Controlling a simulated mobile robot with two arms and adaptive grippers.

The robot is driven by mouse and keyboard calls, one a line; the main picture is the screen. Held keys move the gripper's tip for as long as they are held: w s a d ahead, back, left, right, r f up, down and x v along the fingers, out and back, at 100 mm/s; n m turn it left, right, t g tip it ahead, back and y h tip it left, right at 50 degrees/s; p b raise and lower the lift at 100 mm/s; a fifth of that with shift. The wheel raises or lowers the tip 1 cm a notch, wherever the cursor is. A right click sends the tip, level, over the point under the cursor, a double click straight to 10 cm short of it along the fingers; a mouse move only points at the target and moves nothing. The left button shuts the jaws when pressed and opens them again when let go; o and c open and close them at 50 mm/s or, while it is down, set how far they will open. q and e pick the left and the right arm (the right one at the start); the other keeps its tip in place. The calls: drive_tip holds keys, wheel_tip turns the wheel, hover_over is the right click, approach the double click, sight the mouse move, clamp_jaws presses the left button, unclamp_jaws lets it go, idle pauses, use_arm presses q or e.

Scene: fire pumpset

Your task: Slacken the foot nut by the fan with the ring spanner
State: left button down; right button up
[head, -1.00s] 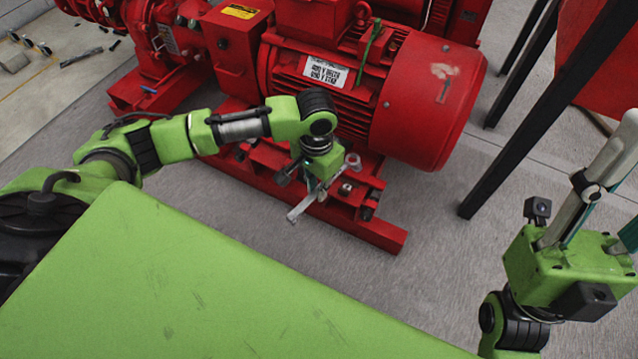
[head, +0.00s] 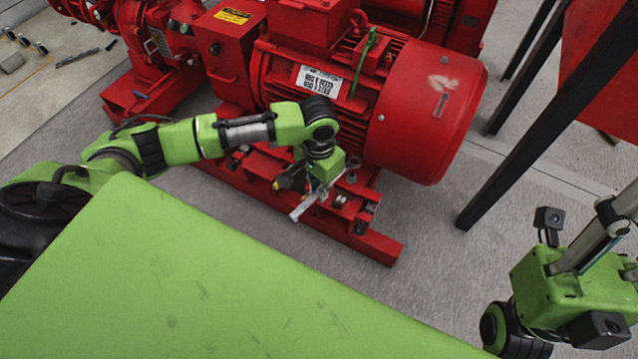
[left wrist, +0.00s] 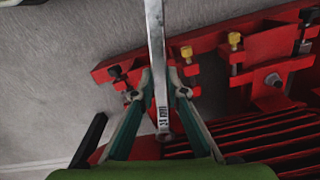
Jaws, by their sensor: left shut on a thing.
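My left gripper (head: 318,192) is shut on the grey ring spanner (head: 301,207), low over the red motor base. In the left wrist view its fingers (left wrist: 160,88) close on the spanner's flat shank (left wrist: 156,40), which runs out of the top edge. A grey ring-like part (head: 354,162) shows just right of the gripper, by the motor's foot near the fan cowl (head: 425,110). A silver foot nut (head: 351,177) is close below it; I cannot tell whether the ring sits around it. My right gripper (head: 608,235) is at the right edge, its fingertips cut off.
The red base rail (head: 375,246) ends at the front right, with bare grey floor beyond. Yellow-topped bolts (left wrist: 187,54) stand near the fingers in the left wrist view. Black legs (head: 520,145) stand right of the motor.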

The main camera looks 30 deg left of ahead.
use_arm(q)
drive_tip(key=shift+f, duration=2.3)
drive_tip(key=shift+f+b, duration=0.25)
drive_tip(key=shift+b, duration=0.1)
drive_tip(key=shift+f, duration=1.05)
